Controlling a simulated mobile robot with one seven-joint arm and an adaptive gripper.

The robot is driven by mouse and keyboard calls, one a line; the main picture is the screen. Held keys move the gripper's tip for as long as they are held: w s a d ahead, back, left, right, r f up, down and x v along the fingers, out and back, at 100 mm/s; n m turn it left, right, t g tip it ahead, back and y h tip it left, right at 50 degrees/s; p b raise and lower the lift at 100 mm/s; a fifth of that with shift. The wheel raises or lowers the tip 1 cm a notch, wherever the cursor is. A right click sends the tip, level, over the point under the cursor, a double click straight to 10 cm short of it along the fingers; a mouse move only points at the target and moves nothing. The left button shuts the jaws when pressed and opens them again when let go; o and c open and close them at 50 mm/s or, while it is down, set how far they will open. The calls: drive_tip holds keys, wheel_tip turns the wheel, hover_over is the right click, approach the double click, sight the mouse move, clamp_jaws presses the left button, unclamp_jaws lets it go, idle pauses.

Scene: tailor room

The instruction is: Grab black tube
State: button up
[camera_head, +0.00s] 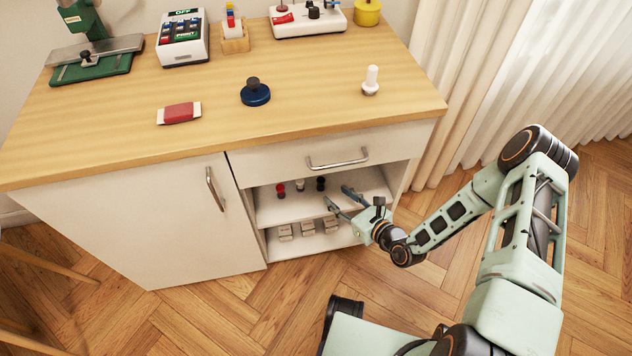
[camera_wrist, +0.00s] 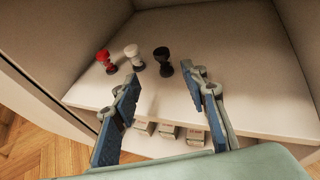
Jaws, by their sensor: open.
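The black tube (camera_wrist: 163,64) stands upright on the open shelf of the cabinet, at the right end of a row of three small tubes. It also shows in the head view (camera_head: 320,183). A white tube (camera_wrist: 135,57) and a red tube (camera_wrist: 107,62) stand to its left. My gripper (camera_wrist: 158,84) is open and empty, with its blue-padded fingers spread. It is in front of the shelf, and in the wrist view the black tube appears beyond the gap between the fingertips. In the head view my gripper (camera_head: 335,197) is just right of and below the black tube.
Several small labelled boxes (camera_head: 306,227) sit on the lower shelf. A closed drawer (camera_head: 290,160) is above the opening, and a closed door (camera_head: 150,225) is to its left. The wooden tabletop (camera_head: 215,65) holds several items. The shelf's right part (camera_wrist: 240,70) is bare.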

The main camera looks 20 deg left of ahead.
sight(323, 183)
drive_tip(key=b+x, duration=0.1)
drive_tip(key=x, duration=0.3)
drive_tip(key=shift+w+a+f, duration=0.1)
drive_tip(key=shift+w+f, duration=0.15)
drive_tip(key=shift+w, duration=0.05)
drive_tip(key=b+x, duration=0.2)
drive_tip(key=x, duration=0.4)
drive_tip(key=shift+r+b, duration=0.15)
drive_tip(key=shift+b, duration=0.2)
drive_tip(key=shift+r, duration=0.1)
clamp_jaws()
